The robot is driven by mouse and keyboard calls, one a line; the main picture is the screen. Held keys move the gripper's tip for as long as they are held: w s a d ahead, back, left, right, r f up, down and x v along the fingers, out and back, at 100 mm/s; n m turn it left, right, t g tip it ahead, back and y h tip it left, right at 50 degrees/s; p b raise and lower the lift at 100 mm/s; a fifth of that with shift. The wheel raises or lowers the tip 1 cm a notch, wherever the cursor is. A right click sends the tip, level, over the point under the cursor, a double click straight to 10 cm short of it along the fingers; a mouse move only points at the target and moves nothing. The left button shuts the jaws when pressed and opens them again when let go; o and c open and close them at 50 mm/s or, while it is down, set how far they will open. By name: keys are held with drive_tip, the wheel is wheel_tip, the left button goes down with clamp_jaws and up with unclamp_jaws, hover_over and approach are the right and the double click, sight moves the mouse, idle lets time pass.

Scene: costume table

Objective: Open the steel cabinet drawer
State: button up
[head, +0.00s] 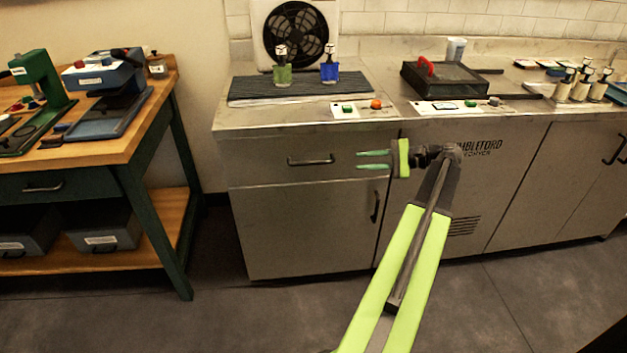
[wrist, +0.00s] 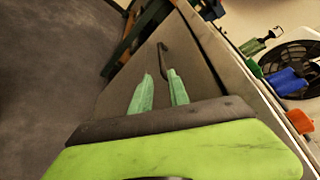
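The steel cabinet drawer (head: 284,163) is at the upper left of the steel cabinet, with a dark bar handle (head: 311,161) on its front. The drawer front looks flush with the cabinet. My gripper (head: 358,160) is at the right of the handle, with its green fingers pointing left toward it and a gap showing between them. In the wrist view, the fingers (wrist: 160,83) are apart with nothing between them. The handle (wrist: 165,60) shows just beyond the fingertips there. I cannot tell the exact depth gap between fingers and handle.
Below the drawer is a cabinet door (head: 310,230) with a vertical handle (head: 375,207). The countertop (head: 235,123) holds green and blue bottles, a fan (head: 297,35) and a dark tray. A wooden workbench (head: 125,148) stands at the left. The floor in front is clear.

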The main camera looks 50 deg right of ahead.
sight(318, 163)
drive_tip(key=b+x, duration=0.3)
drive_tip(key=x, duration=1.3)
drive_tip(key=shift+w+a, duration=0.1)
drive_tip(key=shift+w, duration=0.35)
clamp_jaws()
drive_tip(key=shift+s, duration=0.1)
idle(0.4)
